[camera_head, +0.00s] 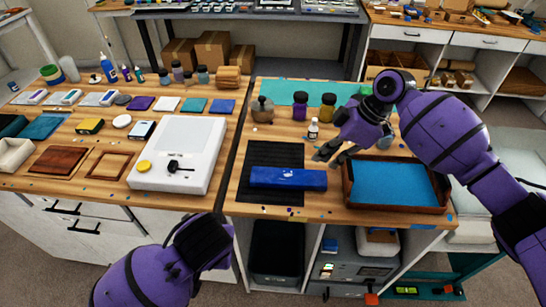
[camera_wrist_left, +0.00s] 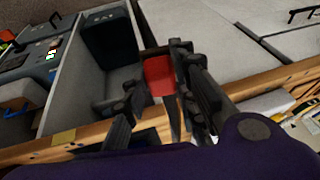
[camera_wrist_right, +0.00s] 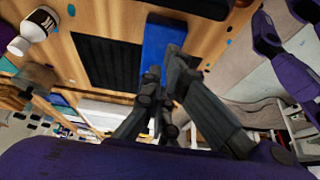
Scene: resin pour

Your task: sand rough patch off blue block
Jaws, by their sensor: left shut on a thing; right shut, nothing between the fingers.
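The blue block (camera_head: 289,178) lies across the black ribbed mat (camera_head: 262,156) at the front of the right table. A small pale mark shows on its top; I cannot make out a rough patch. My right gripper (camera_head: 326,152) is shut and empty, behind the block's right end. In the right wrist view its fingers point towards the blue block (camera_wrist_right: 160,45) and partly cover it; contact cannot be told. My left gripper (camera_wrist_left: 168,85) is shut on a small red thing (camera_wrist_left: 159,76). It is in front of the tables; its fingers are hidden in the head view.
A wooden tray with a blue inside (camera_head: 396,182) stands right of the block. A white scale (camera_head: 178,152) stands on the left table. Small chips lie along the front edge.

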